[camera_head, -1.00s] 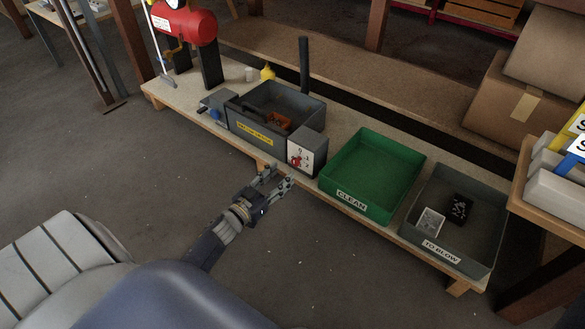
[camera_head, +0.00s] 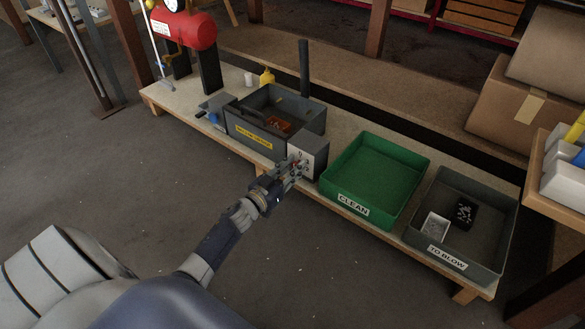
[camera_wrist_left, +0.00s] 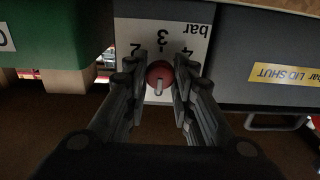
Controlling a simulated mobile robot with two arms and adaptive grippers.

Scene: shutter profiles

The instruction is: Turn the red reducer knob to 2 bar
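The red reducer knob (camera_wrist_left: 160,75) sits on the white dial face (camera_wrist_left: 163,31) of a grey box (camera_head: 316,150). In the left wrist view the dial is upside down, with 2 at left, 3 at the top and 4 at right. A pale mark on the knob runs down from its middle, away from the 3. My left gripper (camera_wrist_left: 161,73) has one finger on each side of the knob, apparently touching it. In the head view the left gripper (camera_head: 293,168) covers most of the dial. My right gripper is not in view.
A grey bin with a yellow label (camera_head: 254,141) stands left of the box. A green CLEAN tray (camera_head: 352,204) stands close on its right, then a grey TO BLOW tray (camera_head: 440,257). A red tank (camera_head: 184,30) is at the back left. The floor in front is clear.

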